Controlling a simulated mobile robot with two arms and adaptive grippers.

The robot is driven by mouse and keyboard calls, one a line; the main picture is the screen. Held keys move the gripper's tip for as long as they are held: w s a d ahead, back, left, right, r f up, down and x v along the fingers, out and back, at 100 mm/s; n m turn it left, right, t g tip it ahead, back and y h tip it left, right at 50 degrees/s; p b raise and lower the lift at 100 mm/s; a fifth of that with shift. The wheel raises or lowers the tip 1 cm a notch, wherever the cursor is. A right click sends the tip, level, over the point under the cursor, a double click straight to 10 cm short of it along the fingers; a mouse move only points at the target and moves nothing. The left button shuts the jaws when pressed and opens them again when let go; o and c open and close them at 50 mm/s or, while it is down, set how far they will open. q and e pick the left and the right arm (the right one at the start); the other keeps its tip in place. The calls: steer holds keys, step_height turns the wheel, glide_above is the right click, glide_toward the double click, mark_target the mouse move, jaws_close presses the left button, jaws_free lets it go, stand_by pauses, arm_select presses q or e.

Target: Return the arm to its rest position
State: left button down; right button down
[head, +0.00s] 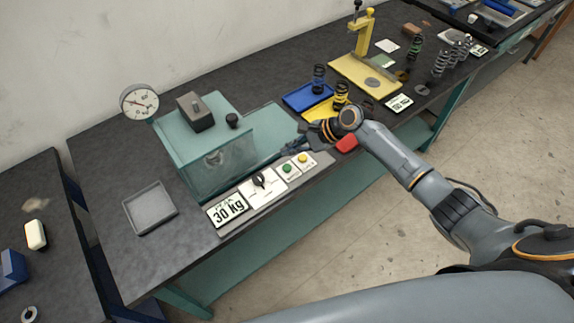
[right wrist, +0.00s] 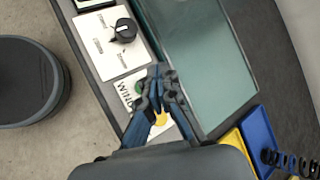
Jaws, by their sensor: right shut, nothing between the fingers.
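My right arm comes in from the right in the head view and reaches over the front edge of the workbench. Its gripper (head: 292,147) is low over the bench, by the control panel (head: 264,186) with the black knob and the green and yellow buttons. In the right wrist view the gripper (right wrist: 160,74) is shut and empty, its fingers in front of the panel's green button (right wrist: 139,87) and yellow button (right wrist: 161,119). I cannot tell whether the fingertips touch anything. My left gripper is not in view.
A teal press box (head: 207,150) with a dial gauge (head: 139,103) stands left of the gripper. Blue (head: 301,98) and yellow (head: 318,112) trays with springs lie behind the wrist. A yellow stand (head: 366,42) is farther back. A grey tray (head: 150,209) sits at the left. The floor in front is clear.

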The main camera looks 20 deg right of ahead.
stand_by(0.5)
steer(key=s+a+f+n, duration=0.1)
steer(key=s, duration=0.1)
steer(key=s+a+f+n+g, duration=0.1)
steer(key=s+a, duration=0.1)
steer(key=s+a+f+n, duration=0.1)
steer(key=s+n, duration=0.1)
steer(key=s, duration=0.1)
steer(key=shift+a+h, duration=0.2)
steer(key=shift+h, duration=0.1)
steer(key=s+n+h, duration=0.4)
steer(key=s+n, duration=0.6)
steer(key=s, duration=0.7)
steer(key=s+d+r+n+h, duration=0.2)
steer(key=s+d+r+h, duration=0.15)
steer(key=s+d, duration=0.4)
step_height(320, 180, down, 32)
steer(key=s+g+b, duration=0.1)
steer(key=s+b, duration=0.2)
steer(key=b, duration=0.3)
steer(key=s+d+f+b, duration=0.1)
steer(key=s+f+b, duration=0.1)
steer(key=s+f, duration=0.6)
steer(key=s+d+f+n+g+b, duration=0.1)
steer(key=s+f+b, duration=0.2)
steer(key=s+f, duration=0.5)
step_height(320, 180, down, 4)
steer(key=shift+d+f, duration=0.25)
